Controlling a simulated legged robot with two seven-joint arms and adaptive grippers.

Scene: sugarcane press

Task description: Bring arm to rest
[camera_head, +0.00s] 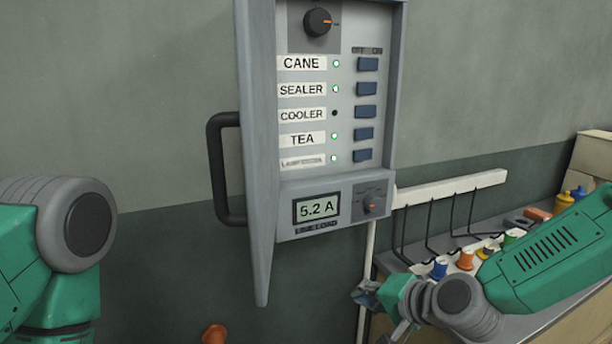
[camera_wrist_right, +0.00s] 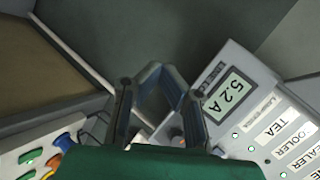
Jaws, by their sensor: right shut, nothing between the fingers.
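My right gripper (camera_head: 366,293) is low in the head view, below and right of the control panel (camera_head: 287,180), apart from it. It is shut and empty. In the right wrist view my right gripper (camera_wrist_right: 163,78) shows its dark fingers near the picture's middle, with the panel's display (camera_wrist_right: 229,95) to the right. My right arm (camera_head: 540,255) reaches in from the right, over the counter. My left arm (camera_head: 60,240) shows at the left edge; its gripper is out of view.
The panel's door (camera_head: 256,150) stands open, with a dark handle (camera_head: 215,170). The display (camera_head: 317,208) reads 5.2 A. The COOLER light (camera_head: 334,113) is dark; the other lights are green.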

